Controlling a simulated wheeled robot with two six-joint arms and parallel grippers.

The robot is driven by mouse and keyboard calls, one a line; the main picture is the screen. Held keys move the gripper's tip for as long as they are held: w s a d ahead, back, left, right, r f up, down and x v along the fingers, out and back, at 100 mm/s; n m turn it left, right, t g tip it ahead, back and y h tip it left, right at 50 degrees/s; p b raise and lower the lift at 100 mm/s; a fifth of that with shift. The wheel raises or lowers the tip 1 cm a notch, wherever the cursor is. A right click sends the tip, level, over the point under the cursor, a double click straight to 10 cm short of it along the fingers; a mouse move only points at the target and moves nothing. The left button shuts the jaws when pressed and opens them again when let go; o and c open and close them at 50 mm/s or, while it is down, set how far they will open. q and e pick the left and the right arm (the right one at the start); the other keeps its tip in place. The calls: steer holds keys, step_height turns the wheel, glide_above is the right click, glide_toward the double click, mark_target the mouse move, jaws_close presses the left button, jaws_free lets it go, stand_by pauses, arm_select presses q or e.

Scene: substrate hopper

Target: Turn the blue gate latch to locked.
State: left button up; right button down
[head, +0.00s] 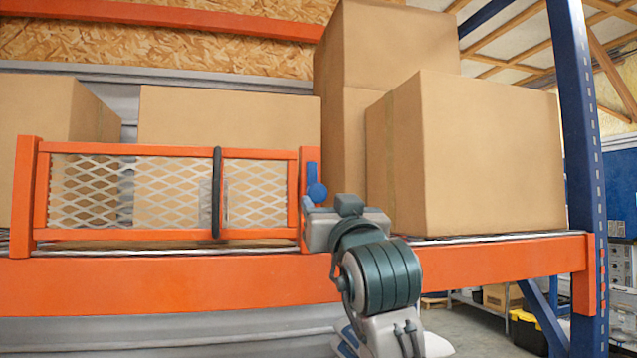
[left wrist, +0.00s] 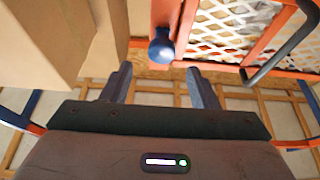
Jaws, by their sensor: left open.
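The blue gate latch (head: 317,191) is at the right end of the orange mesh gate (head: 170,149). Its round knob shows, with a short blue upright piece just above it. My left gripper (head: 318,213) is just below and right of the latch; its fingers are mostly hidden in the head view. In the left wrist view, the open fingers (left wrist: 159,75) are spread to either side of the knob (left wrist: 161,49), which lies just beyond their tips with no clear contact. Which position the latch is in, I cannot tell. My right gripper is not in view.
Large cardboard boxes (head: 480,155) stand on the shelf right of the latch, close to my left gripper. An orange beam (head: 170,285) runs below the gate. A black upright handle (head: 217,192) is on the gate. A blue rack post (head: 582,150) stands at right.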

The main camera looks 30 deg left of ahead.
mark_target(318, 193)
arm_select(q)
steer(key=p+x, duration=0.3)
steer(key=x, duration=0.3)
steer(key=shift+s+r, duration=0.1)
steer(key=shift+s, duration=0.1)
steer(key=shift+w+a+r+p, duration=0.15)
steer(key=shift+w+a+p, duration=0.25)
steer(key=shift+w+a, duration=0.2)
steer(key=c, duration=0.9)
